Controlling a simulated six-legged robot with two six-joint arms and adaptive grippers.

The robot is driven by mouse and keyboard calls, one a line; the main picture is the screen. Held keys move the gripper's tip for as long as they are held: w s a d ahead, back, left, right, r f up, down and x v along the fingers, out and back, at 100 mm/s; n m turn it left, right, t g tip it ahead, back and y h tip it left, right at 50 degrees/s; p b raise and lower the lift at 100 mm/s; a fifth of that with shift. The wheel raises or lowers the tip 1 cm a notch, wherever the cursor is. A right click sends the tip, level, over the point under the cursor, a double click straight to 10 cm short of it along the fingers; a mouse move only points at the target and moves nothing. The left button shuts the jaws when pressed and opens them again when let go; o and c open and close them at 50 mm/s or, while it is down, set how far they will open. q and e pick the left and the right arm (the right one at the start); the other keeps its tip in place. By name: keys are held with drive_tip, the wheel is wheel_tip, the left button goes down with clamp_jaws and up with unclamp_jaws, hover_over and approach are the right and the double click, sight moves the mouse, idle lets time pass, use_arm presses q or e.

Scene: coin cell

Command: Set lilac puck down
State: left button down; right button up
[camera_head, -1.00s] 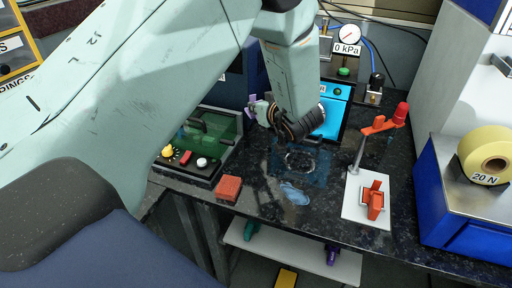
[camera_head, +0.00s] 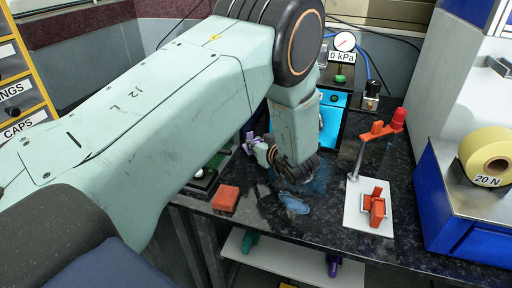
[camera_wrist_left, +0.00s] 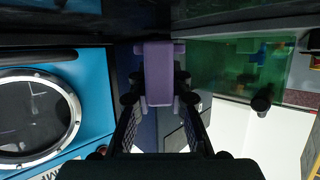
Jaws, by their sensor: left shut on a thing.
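The lilac puck (camera_wrist_left: 158,72) is between the fingertips of my left gripper (camera_wrist_left: 160,92), in the middle of the left wrist view. In the head view the puck (camera_head: 249,143) shows as a small lilac shape at the left tip of my left gripper (camera_head: 258,148). The gripper is shut on it, low over the dark speckled bench (camera_head: 262,222). I cannot tell whether the puck touches anything beneath it. My arm hides part of the bench behind the gripper. My right gripper is not in view.
A red block (camera_head: 226,198) and a blue patch (camera_head: 293,203) lie near the bench's front edge. A white plate (camera_head: 357,216) with an orange clamp and an orange-handled lever stand to the right. A blue-faced device (camera_head: 333,118) stands behind, with a gauge (camera_head: 344,41).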

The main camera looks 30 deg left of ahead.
use_arm(q)
drive_tip(key=shift+a+f, duration=0.1)
drive_tip(key=shift+f, duration=0.3)
drive_tip(key=shift+a+f, duration=0.1)
drive_tip(key=shift+a, duration=0.2)
drive_tip(key=shift+d+f, duration=0.1)
drive_tip(key=shift+d, duration=0.15)
drive_tip(key=shift+f, duration=0.1)
drive_tip(key=shift+s+f, duration=0.1)
drive_tip(key=shift+s, duration=0.05)
